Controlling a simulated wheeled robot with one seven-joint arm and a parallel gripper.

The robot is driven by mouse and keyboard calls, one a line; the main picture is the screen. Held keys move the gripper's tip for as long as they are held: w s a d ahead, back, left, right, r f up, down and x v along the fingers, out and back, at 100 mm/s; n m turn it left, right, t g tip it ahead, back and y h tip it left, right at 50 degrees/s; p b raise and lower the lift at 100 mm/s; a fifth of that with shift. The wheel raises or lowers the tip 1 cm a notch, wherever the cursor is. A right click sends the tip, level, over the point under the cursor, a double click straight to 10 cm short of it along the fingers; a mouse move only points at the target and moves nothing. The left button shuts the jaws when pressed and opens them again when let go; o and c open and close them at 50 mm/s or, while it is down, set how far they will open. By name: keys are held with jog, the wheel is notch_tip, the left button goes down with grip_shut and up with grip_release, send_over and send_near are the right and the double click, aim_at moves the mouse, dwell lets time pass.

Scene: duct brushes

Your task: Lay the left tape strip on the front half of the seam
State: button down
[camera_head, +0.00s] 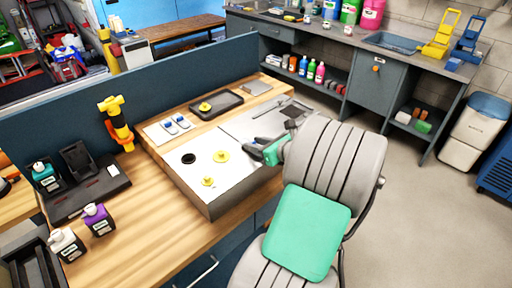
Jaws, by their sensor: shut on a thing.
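My gripper (257,150) is low over the duct box (212,165), near its right part, and points left. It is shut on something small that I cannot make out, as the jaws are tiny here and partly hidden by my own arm. The duct box has a pale metal top, with a thin line, perhaps the seam (232,138), running across it beside the gripper. Two small blue-and-white pieces (175,125) lie on a white card (157,133) behind the box's left side; I cannot tell whether they are tape strips.
Two yellow knobbed pieces (221,156) and a black round piece (188,158) are on the box's left part. A dark tray (228,100) lies behind. A yellow tool (115,120) stands at the left.

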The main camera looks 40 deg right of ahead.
jog(key=shift+f, duration=0.6)
jog(key=shift+f, duration=0.2)
jog(key=c, duration=1)
grip_release()
jog(key=shift+c, duration=0.2)
jog(key=shift+s+r, duration=0.15)
jog(key=shift+r, duration=0.1)
jog(key=v, duration=1.1)
jog(key=shift+s+r, duration=0.2)
jog(key=shift+s, duration=0.15)
